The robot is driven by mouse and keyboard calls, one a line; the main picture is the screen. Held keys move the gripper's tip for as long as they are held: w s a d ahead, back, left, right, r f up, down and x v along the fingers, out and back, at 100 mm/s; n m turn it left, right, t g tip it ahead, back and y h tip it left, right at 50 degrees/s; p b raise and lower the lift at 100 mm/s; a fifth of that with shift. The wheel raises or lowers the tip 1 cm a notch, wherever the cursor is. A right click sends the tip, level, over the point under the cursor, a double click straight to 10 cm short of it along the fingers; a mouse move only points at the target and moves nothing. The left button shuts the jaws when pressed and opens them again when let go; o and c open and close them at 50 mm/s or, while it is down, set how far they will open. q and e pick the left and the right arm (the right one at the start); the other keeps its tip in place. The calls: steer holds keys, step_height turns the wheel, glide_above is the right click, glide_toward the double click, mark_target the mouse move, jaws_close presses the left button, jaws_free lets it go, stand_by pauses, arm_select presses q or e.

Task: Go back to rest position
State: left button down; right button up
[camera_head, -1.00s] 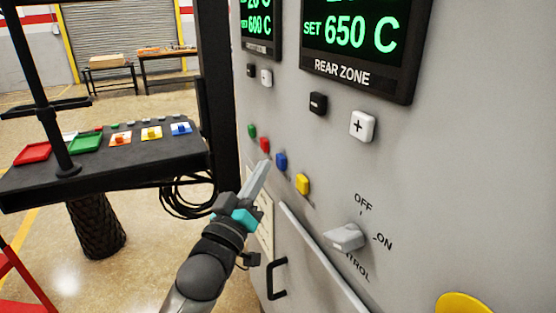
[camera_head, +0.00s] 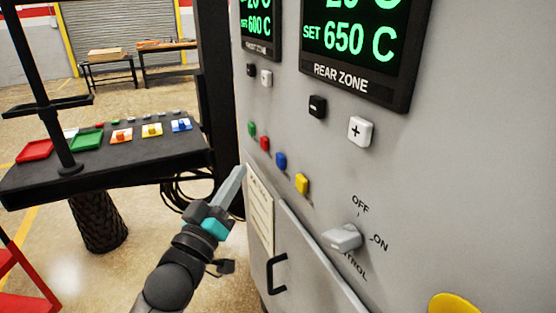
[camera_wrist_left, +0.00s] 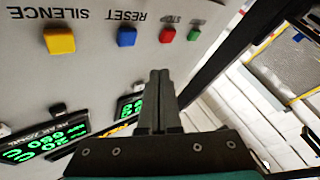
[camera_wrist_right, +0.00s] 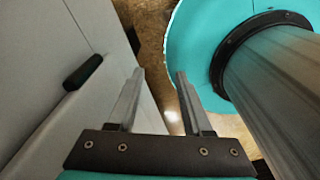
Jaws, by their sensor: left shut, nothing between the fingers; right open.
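My left gripper (camera_head: 232,182) is in front of the grey furnace panel (camera_head: 460,170), left of and below the row of coloured buttons. It is shut and empty, and in the left wrist view its fingers (camera_wrist_left: 160,75) lie together, apart from the buttons. The row has a green (camera_head: 252,128), a red (camera_head: 265,143), a blue (camera_head: 280,160) and a yellow button (camera_head: 302,184). My right gripper (camera_wrist_right: 158,75) shows only in the right wrist view, open and empty, between a cabinet front and my turquoise base.
A grey knob (camera_head: 342,238) marked OFF and ON sticks out of the panel. Below are a door with a black handle (camera_head: 276,274) and a yellow part (camera_head: 458,303). A dark console (camera_head: 120,165) with coloured buttons stands at left. Cables hang behind my left gripper.

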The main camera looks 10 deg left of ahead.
stand_by(0.4)
arm_select(q)
step_height(320, 180, down, 20)
steer(key=a+g+y, duration=0.2)
steer(key=g+y, duration=0.1)
steer(key=g, duration=0.2)
steer(key=s+a+f+m+g, duration=0.1)
steer(key=s+f+g, duration=0.3)
steer(key=f, duration=0.7)
steer(key=s+f+m+g, duration=0.1)
steer(key=s+f, duration=0.4)
steer(key=f, duration=0.5)
steer(key=s+f+m+g, duration=0.1)
steer(key=s+f+g, duration=0.2)
steer(key=s, duration=0.9)
steer(key=s+f+m+g+y, duration=0.1)
steer(key=s+f+g, duration=0.2)
steer(key=s+f, duration=0.7)
steer(key=s+f+m+g, duration=0.1)
steer(key=s+f+g, duration=0.2)
steer(key=s+f, duration=0.4)
steer(key=s, duration=0.7)
steer(key=shift+f+g+y, duration=0.15)
steer(key=shift+g+y, duration=0.25)
